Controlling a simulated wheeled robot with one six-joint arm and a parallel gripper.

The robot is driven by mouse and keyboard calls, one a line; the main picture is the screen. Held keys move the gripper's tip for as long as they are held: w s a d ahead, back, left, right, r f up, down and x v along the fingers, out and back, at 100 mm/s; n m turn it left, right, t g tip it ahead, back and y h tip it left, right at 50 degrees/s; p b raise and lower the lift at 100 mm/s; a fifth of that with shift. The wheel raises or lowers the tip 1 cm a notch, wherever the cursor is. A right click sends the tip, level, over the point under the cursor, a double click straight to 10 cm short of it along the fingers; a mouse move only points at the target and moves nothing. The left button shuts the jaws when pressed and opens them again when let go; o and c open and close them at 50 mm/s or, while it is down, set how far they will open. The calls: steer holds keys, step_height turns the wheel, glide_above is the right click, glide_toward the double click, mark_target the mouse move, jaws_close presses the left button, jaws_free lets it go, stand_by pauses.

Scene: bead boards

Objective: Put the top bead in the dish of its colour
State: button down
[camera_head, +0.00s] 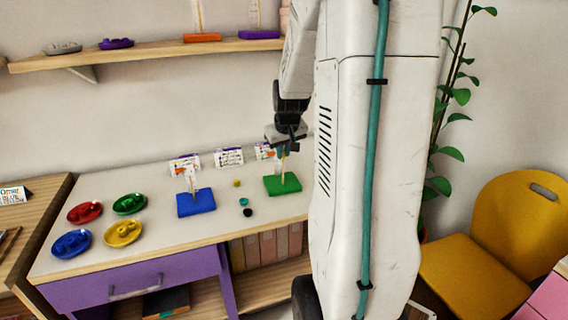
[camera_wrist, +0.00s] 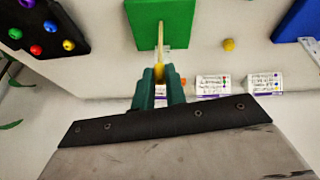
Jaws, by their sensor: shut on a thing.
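My gripper (camera_head: 289,148) is above the green board (camera_head: 283,185), at the upper end of its upright peg (camera_head: 283,168). In the wrist view the teal fingers (camera_wrist: 160,78) are shut on a yellow bead (camera_wrist: 158,71), mostly hidden between them. The peg (camera_wrist: 161,36) rises from the green board (camera_wrist: 180,15) towards the fingertips. I cannot tell whether the bead is still around the peg. On the left of the table are a yellow dish (camera_head: 123,234), a red dish (camera_head: 84,212), a green dish (camera_head: 130,204) and a blue dish (camera_head: 71,243).
A blue board (camera_head: 197,203) with a white upright stands between dishes and green board. Loose yellow (camera_head: 236,183), teal (camera_head: 243,201) and black (camera_head: 248,212) beads lie between the boards. Cards (camera_head: 228,157) stand behind. A black board with coloured beads (camera_wrist: 40,28) shows in the wrist view.

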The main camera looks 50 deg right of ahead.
steer(key=shift+r, duration=0.3)
steer(key=shift+r, duration=0.1)
steer(key=shift+r, duration=0.6)
stand_by(0.3)
